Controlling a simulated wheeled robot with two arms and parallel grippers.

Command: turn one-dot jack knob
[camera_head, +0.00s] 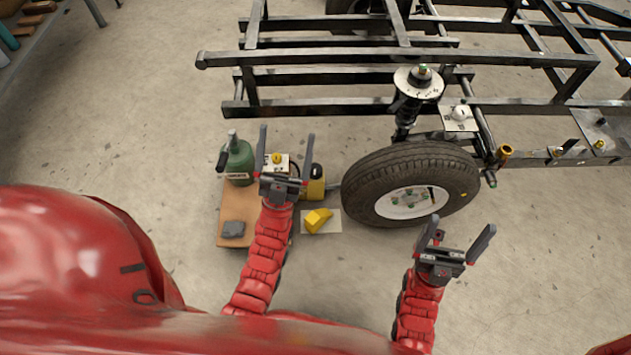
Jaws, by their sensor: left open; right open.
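A yellow knob (277,158) sits on a small pale plate (269,168), seen between the fingers of my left gripper (287,136). That gripper is open and appears above or in front of the plate; contact cannot be told. A green jack-like bottle (239,162) stands just left of it, and a yellow body (315,186) is partly hidden to its right. Dot marks are too small to read, so I cannot tell which knob bears one dot. My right gripper (461,226) is open and empty, below and right of the wheel.
A wheel with a black tyre (362,196) stands right of the jacks under a dark metal frame (330,105). A wooden board (231,207) carries a grey block (233,229). A yellow wedge (317,219) lies on a pale sheet. Floor at lower right is clear.

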